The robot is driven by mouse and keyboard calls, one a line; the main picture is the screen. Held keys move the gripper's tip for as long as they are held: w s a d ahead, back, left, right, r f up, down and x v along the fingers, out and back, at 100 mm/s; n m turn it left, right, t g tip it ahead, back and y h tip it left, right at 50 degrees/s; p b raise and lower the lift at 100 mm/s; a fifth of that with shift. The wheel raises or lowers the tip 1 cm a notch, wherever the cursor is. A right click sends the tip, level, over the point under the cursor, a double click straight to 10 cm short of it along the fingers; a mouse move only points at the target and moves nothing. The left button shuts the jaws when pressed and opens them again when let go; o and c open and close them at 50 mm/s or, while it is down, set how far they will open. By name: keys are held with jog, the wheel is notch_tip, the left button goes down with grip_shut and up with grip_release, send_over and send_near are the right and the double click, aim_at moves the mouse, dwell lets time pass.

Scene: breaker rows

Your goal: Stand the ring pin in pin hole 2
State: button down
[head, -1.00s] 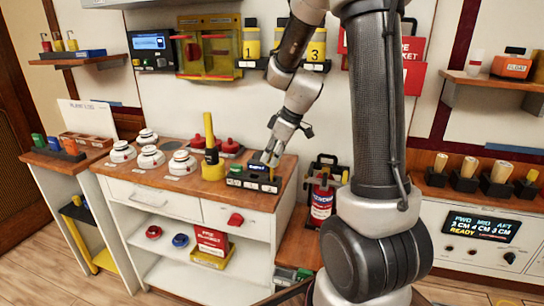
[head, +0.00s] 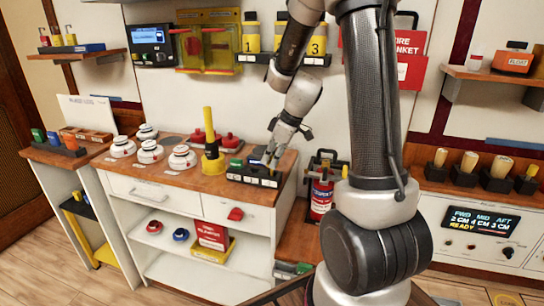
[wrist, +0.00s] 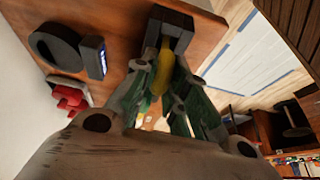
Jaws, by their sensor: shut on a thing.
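My gripper (head: 273,160) is at the right part of a low black block (head: 255,175) on the wooden counter, pointing down. In the wrist view my gripper (wrist: 160,85) has its fingers closed around a yellow piece (wrist: 163,68), which I take to be the ring pin. The piece's far end reaches a dark grey block (wrist: 170,30) with a slot-like opening. I cannot tell whether it is inside or just against it. The pin's ring is not distinguishable, and the fingers hide part of the piece. The number of the hole is not readable.
A yellow upright post (head: 209,135) stands left of the block, with white round detectors (head: 150,151) farther left. Red parts (head: 228,142) lie behind. A red extinguisher (head: 321,195) stands right of the counter. In the wrist view a dark ring shape (wrist: 55,50) and a small screen (wrist: 97,58) are nearby.

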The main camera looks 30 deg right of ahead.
jog(key=shift+f, duration=0.15)
jog(key=c, duration=1.3)
grip_release()
jog(key=shift+c, duration=0.2)
jog(key=v, duration=1.2)
jog(key=shift+a, duration=0.1)
